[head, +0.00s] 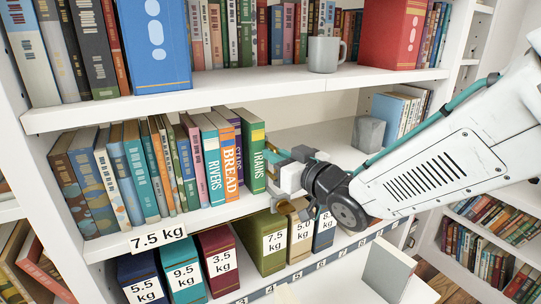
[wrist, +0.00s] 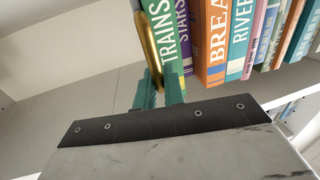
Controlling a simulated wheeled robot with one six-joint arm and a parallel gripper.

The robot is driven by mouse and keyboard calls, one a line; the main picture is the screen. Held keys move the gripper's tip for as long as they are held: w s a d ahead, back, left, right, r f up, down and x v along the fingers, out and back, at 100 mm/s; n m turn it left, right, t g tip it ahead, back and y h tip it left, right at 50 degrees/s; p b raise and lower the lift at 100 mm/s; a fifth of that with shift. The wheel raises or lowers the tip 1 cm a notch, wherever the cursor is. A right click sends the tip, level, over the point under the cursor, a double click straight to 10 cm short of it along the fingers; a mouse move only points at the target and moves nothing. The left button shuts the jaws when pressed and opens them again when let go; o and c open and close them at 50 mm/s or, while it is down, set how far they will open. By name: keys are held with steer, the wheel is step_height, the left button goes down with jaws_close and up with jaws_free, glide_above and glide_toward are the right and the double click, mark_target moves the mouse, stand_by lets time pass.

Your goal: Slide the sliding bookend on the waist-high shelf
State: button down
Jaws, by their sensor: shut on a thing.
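The waist-high shelf (head: 338,143) holds a row of books on its left, ending at the green TRAINS book (head: 252,150). In the wrist view, a curved brass-coloured piece (wrist: 148,45), apparently part of the sliding bookend, stands beside the TRAINS book (wrist: 162,35). My gripper (head: 283,162) reaches in from the right at that end of the row. In the wrist view its teal fingers (wrist: 160,88) are shut on the brass piece. The rest of the bookend is hidden, and I cannot tell whether it touches the book.
Right of my gripper the shelf is bare up to a grey block (head: 368,134) beside blue books (head: 396,113). The shelf above, with a grey mug (head: 324,54), limits height. Weight-labelled boxes (head: 222,262) stand below. A 7.5 kg label (head: 158,239) is on the shelf's front edge.

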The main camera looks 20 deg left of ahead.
steer(key=c, duration=1.6)
jaws_free()
steer(key=shift+s+d, duration=0.1)
steer(key=v, duration=0.7)
steer(key=shift+s+d, duration=0.15)
steer(key=shift+d, duration=0.1)
